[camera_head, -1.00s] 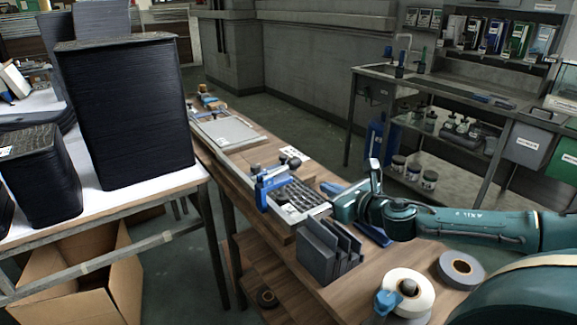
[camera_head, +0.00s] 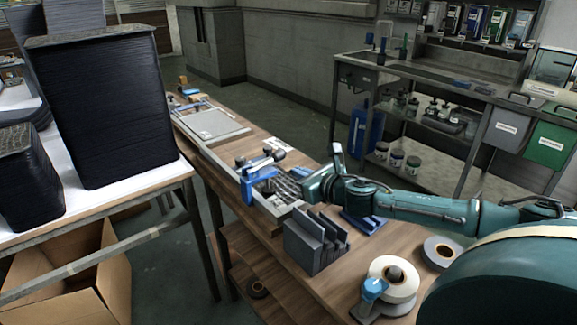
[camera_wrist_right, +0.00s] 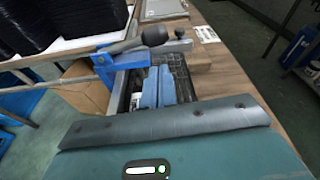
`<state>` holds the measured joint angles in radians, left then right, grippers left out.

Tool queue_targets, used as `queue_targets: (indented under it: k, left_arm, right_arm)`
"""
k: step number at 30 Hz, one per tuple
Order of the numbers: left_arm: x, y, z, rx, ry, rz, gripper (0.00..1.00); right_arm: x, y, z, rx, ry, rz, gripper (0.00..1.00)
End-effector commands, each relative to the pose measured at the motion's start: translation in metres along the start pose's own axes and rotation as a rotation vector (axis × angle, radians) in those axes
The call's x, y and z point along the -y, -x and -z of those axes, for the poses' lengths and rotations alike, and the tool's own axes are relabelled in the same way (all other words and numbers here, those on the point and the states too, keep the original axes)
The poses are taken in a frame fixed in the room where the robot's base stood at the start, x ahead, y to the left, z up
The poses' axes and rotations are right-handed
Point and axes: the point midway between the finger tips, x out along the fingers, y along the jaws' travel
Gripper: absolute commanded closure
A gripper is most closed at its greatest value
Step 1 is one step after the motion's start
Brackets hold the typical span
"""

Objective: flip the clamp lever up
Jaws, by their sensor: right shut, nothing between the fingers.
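The blue clamp (camera_head: 252,182) stands at the left edge of the tray fixture on the wooden bench. In the wrist view the clamp (camera_wrist_right: 122,58) shows close up. Its lever reaches right over the fixture, nearly level, and ends in a black knob (camera_wrist_right: 154,35); the knob (camera_head: 278,154) also shows in the head view. My right gripper (camera_head: 297,172) is over the fixture, right of the clamp. Its blue fingers (camera_wrist_right: 160,74) are shut and empty, below the knob in the wrist picture. I cannot tell whether they touch the lever. My left gripper is not in view.
Upright grey panels (camera_head: 310,240) stand in front of the fixture. Tape rolls (camera_head: 393,278) lie nearer on the bench. A flat grey tray (camera_head: 212,124) lies farther back. A tall black stack (camera_head: 105,110) stands on the white table at left.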

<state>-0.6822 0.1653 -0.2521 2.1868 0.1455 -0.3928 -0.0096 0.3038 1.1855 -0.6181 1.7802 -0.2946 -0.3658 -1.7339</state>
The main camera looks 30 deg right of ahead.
Motion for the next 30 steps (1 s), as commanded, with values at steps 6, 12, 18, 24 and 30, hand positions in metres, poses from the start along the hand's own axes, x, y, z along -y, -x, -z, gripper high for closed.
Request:
queue_targets:
  k: [6, 12, 18, 24, 30]
  left_arm:
    - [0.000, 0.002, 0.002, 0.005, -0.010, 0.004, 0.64]
    - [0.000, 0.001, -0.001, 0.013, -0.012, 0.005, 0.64]
    - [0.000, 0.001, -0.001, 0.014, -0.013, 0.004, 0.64]
    - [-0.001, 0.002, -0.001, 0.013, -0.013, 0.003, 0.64]
    - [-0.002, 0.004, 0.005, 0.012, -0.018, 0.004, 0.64]
  right_arm:
    - [0.000, -0.034, -0.002, 0.002, -0.002, 0.001, 1.00]
    - [0.000, -0.049, 0.000, 0.000, 0.000, 0.000, 1.00]
    - [-0.001, -0.052, 0.000, 0.000, 0.001, -0.001, 1.00]
    - [0.000, -0.052, 0.000, 0.000, 0.002, -0.001, 1.00]
    - [0.001, -0.051, -0.004, -0.001, 0.025, 0.005, 1.00]
